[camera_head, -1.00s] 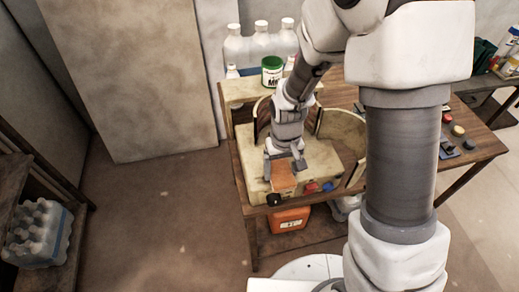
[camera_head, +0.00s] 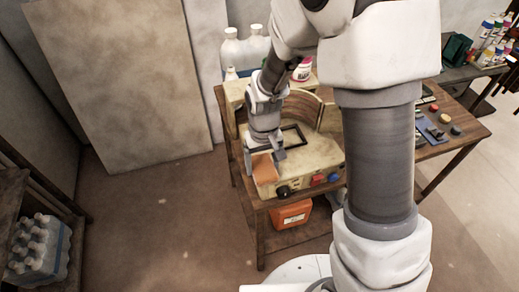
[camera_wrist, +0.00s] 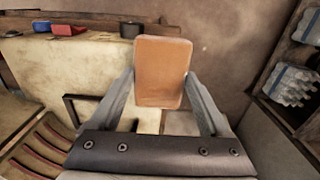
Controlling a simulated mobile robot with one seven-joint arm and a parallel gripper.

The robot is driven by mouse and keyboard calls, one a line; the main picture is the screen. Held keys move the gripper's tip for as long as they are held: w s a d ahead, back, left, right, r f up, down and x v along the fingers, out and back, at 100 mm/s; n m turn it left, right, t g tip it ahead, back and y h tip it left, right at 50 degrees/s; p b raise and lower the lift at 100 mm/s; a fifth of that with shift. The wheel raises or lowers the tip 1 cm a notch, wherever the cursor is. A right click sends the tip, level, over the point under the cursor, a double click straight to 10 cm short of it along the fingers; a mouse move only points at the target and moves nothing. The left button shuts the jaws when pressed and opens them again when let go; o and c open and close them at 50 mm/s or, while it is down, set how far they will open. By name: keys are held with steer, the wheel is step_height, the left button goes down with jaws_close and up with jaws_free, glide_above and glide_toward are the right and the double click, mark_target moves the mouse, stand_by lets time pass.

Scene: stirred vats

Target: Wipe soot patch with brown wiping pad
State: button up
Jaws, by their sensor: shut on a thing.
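The brown wiping pad (camera_head: 265,169) is held in my gripper (camera_head: 264,150) at the left front corner of the cream machine top (camera_head: 312,155). In the wrist view the pad (camera_wrist: 162,70) sits between the two fingers of my gripper (camera_wrist: 162,88), which are shut on its sides. I cannot tell whether the pad touches the top. A thin dark square outline (camera_head: 293,134) lies on the top, right of the gripper; part of it shows in the wrist view (camera_wrist: 70,112). I cannot make out a soot patch; the pad and gripper hide part of the surface.
A black knob (camera_head: 283,191), a red control (camera_head: 317,180) and a blue control (camera_head: 333,177) line the machine's front edge. A curved slatted wall (camera_head: 306,108) stands behind. White bottles (camera_head: 243,50) are at the back, and an orange container (camera_head: 291,214) sits below.

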steer(key=shift+r+p, duration=1.8)
steer(key=shift+r, duration=0.95)
